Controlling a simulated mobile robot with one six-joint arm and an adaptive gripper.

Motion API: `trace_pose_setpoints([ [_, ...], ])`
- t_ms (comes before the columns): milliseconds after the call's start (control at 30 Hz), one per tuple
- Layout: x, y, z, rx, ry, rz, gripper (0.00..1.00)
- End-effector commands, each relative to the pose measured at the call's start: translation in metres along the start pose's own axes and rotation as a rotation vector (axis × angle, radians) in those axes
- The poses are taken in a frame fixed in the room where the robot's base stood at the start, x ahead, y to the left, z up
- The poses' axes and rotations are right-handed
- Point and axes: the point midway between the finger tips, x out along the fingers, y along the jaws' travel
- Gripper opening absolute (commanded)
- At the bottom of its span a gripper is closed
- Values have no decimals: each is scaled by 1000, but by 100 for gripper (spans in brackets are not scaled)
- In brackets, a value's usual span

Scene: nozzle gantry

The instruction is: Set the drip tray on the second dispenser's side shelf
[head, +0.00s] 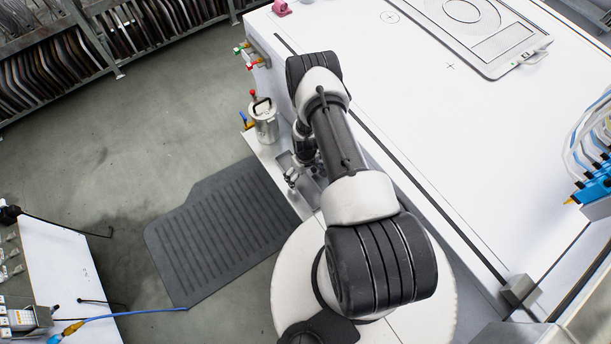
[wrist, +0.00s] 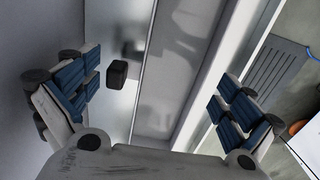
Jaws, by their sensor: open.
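My gripper (head: 300,172) reaches down beside the white table, over a narrow side shelf (head: 268,149); my arm hides part of it. In the wrist view my gripper (wrist: 153,72) is open, with blue pads on both fingers. Between and beyond the fingers lies a long, shallow grey channel with raised edges (wrist: 175,75), which looks like the drip tray. In the head view a grey piece, probably the same tray (head: 312,190), shows partly under my gripper. I cannot tell whether the fingers touch it. Which dispenser is the second one is not clear.
A metal canister (head: 265,125) stands on the shelf near my gripper. The white table (head: 430,140) holds a flat plate (head: 475,30). A ribbed dark mat (head: 220,240) lies on the floor. A white bench (head: 60,270) with fittings stands at lower left. Blue-tubed nozzles (head: 595,180) are at right.

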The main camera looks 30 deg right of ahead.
Motion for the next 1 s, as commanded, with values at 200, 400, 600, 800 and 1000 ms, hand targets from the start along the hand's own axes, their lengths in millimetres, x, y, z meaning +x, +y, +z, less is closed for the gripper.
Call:
trace_pose_setpoints([
  [200,-54,0,-1,0,2,1,100],
  [400,-89,0,-1,0,1,1,100],
  [600,-108,0,-2,0,2,1,100],
  [800,-175,0,-35,-1,40,15,100],
  [1000,-306,-16,-66,4,99,31,100],
])
